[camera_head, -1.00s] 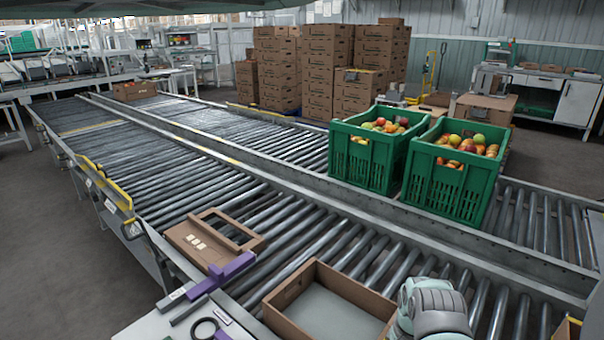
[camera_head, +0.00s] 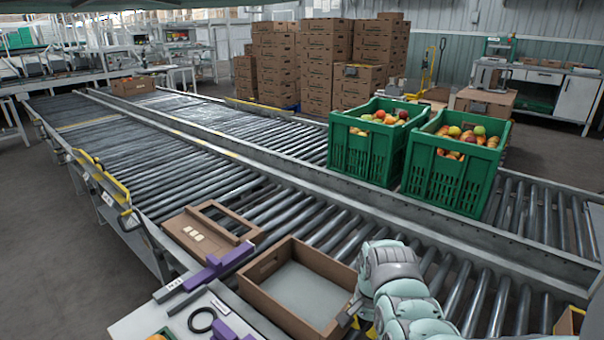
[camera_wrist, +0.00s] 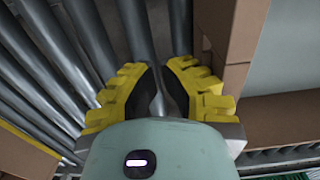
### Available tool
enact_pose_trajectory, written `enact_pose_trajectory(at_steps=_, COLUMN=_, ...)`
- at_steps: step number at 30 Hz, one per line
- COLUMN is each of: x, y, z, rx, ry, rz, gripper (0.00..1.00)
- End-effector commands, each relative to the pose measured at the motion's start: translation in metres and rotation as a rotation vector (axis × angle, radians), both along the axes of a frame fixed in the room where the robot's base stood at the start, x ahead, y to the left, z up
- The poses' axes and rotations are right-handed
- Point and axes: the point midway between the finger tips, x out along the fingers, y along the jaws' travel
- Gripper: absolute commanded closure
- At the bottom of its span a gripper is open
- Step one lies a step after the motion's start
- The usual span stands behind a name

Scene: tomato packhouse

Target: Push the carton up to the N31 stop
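The open, empty brown carton (camera_head: 275,305) sits on the rollers in the lower middle of the head view. A purple stop bar (camera_head: 215,270) reaches over the rollers just beyond its left corner; I cannot tell whether they touch. A small label (camera_head: 170,289) beside the bar is too small to read surely. My gripper (camera_head: 357,318) is low at the carton's right side. In the wrist view its yellow fingers (camera_wrist: 162,85) are apart with only rollers between them. The carton wall (camera_wrist: 237,50) is right of them; contact is unclear.
A brown carton with a cut-out top (camera_head: 188,238) lies beyond the purple bar. Two green crates of fruit (camera_head: 365,160) (camera_head: 445,190) stand on the far lane, behind a metal rail (camera_head: 335,195). A side table (camera_head: 145,325) holds a black ring (camera_head: 201,320).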

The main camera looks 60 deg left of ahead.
Motion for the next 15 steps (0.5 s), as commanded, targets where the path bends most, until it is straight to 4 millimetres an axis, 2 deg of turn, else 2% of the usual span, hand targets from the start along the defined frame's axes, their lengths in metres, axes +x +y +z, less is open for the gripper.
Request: enact_pose_trajectory(at_steps=15, x=-0.0021, y=0.0046, z=-0.0008, rx=0.000, ry=0.000, rz=0.003, gripper=1.00)
